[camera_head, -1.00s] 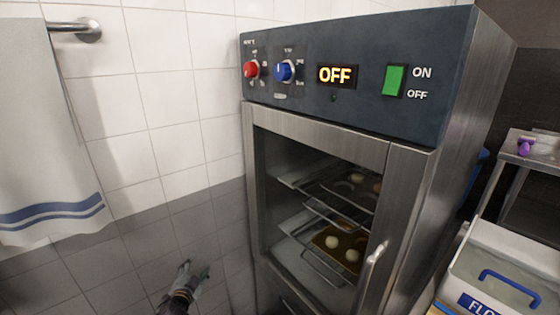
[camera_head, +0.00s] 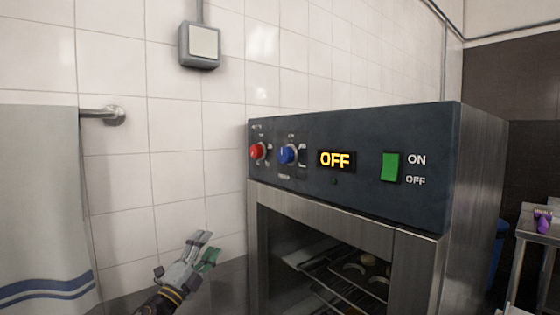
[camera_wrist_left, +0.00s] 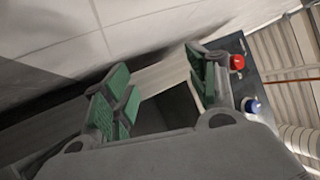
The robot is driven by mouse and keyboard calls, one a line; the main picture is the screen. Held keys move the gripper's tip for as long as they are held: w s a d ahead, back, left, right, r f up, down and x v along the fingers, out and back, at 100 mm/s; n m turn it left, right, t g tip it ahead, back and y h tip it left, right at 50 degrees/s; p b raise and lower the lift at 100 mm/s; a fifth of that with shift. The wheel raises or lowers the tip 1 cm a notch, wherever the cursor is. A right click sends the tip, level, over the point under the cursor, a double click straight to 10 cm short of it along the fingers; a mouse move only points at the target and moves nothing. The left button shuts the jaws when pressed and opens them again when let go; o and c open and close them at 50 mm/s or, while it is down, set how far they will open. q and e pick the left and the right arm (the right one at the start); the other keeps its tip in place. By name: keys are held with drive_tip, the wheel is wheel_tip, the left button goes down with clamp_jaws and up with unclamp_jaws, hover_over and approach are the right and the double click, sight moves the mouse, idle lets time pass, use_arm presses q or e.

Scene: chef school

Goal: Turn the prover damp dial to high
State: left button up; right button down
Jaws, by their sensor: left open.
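The prover (camera_head: 380,135) has a dark control panel across its top front. A red dial (camera_head: 257,151) is at the panel's left end, and a blue dial (camera_head: 288,154) sits just right of it. Their small labels are too blurred to read fully. The display (camera_head: 335,160) reads OFF, and a green switch (camera_head: 391,167) is marked ON and OFF. My left gripper (camera_head: 207,248) is open and empty, below and left of the dials, apart from the panel. In the left wrist view, the red dial (camera_wrist_left: 237,62) and blue dial (camera_wrist_left: 252,106) show beyond one finger. My right gripper is not in view.
A towel (camera_head: 40,190) hangs from a rail (camera_head: 103,114) at the left. A grey box (camera_head: 200,46) is on the tiled wall. Trays with dough (camera_head: 355,271) show behind the prover's glass door. A metal table (camera_head: 535,222) stands at the right.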

use_arm(q)
drive_tip(key=s+d+r+m+g+h, duration=0.3)
drive_tip(key=d+r+m+g+h, duration=0.15)
drive_tip(key=r+m, duration=0.35)
drive_tip(key=s+d+r+m+g+h, duration=0.3)
drive_tip(key=s+r+m+h, duration=0.15)
drive_tip(key=r+m, duration=0.35)
drive_tip(key=m+g, duration=0.4)
drive_tip(key=m, duration=0.3)
approach(282, 154)
wheel_tip(282, 154, down, 2)
drive_tip(key=a, duration=0.3)
drive_tip(key=s+r+m+y, duration=0.3)
drive_tip(key=s+r, duration=0.1)
drive_tip(key=shift+a+r+m+t+y+b, duration=0.2)
drive_tip(key=shift+r+m+t+y+b, duration=0.1)
drive_tip(key=shift+m+t+y, duration=0.15)
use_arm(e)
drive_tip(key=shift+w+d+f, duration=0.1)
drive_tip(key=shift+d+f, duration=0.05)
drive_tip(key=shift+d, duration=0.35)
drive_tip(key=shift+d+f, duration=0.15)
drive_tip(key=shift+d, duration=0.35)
use_arm(q)
drive_tip(key=shift+p+x, duration=2.05)
drive_tip(key=shift+x, duration=4.8)
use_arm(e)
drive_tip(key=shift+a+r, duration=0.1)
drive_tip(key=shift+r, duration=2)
